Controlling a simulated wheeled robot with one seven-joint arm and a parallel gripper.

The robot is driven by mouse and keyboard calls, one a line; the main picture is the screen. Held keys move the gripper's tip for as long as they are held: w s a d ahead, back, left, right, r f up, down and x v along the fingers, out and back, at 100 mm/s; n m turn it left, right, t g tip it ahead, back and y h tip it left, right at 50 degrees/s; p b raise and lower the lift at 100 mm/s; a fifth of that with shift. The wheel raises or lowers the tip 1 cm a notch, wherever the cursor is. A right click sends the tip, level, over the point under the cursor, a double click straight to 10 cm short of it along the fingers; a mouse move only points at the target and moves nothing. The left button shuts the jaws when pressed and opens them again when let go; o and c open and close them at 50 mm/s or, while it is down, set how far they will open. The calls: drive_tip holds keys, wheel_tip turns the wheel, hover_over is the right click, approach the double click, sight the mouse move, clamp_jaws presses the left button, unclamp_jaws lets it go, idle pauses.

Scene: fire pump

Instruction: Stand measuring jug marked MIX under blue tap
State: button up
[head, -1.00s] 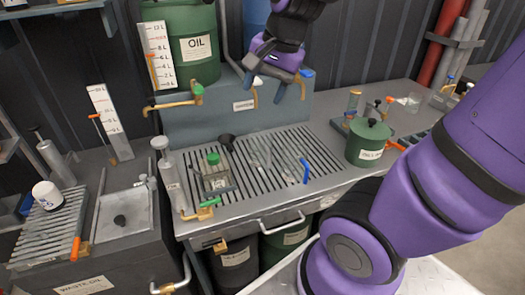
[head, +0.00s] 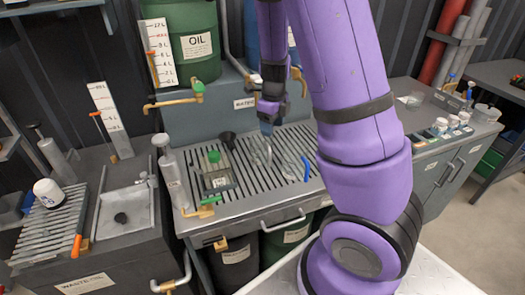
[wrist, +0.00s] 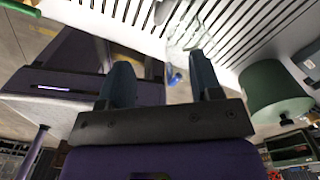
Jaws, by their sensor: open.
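A clear measuring jug (head: 290,171) with a blue handle stands on the slatted drain grid, right of centre. I cannot read a MIX mark on it. Another clear vessel (head: 262,152) is on the grid to its left. My gripper (head: 267,127) points down above the grid, apart from the jug. In the wrist view my open gripper (wrist: 163,75) has empty jaws, and a clear vessel (wrist: 183,42) with a blue part shows beyond the gap between the fingers.
A green-capped container (head: 217,180) and a black funnel (head: 227,138) sit on the grid's left.

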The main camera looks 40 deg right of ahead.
sight(264, 151)
drive_tip(key=shift+m, duration=0.3)
drive_tip(key=shift+w+f, duration=0.15)
drive_tip(key=shift+f, duration=2.7)
drive_tip(key=shift+w+f, duration=0.15)
drive_tip(key=shift+f, duration=2.7)
